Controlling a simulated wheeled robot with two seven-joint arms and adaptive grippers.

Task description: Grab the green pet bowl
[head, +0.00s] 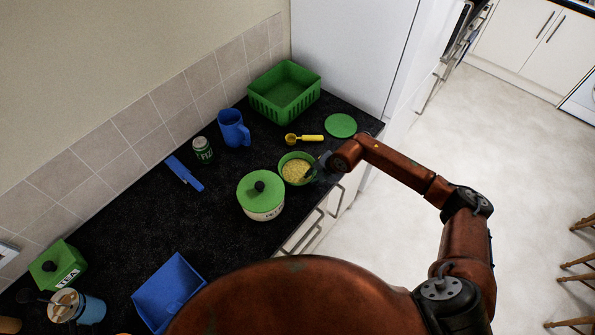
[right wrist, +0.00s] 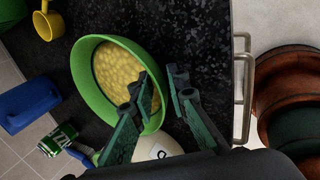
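The green pet bowl (head: 282,169), filled with yellow food, stands on the dark counter near its front edge. It also shows large in the right wrist view (right wrist: 86,84). My right gripper (head: 319,172) is at the bowl's right side in the head view. In the right wrist view its fingers (right wrist: 158,76) are apart, one over the bowl's inside and the other outside the rim. Nothing is held between them. Whether a finger touches the rim I cannot tell. My left gripper is not in view.
A lidded green-and-white pot (head: 262,204) stands close to the bowl. A yellow scoop (head: 307,138), green disc (head: 341,125), green basket (head: 285,98), blue jug (head: 233,130) and green can (head: 202,150) stand behind. Cupboard handles (right wrist: 241,88) jut out below the counter edge.

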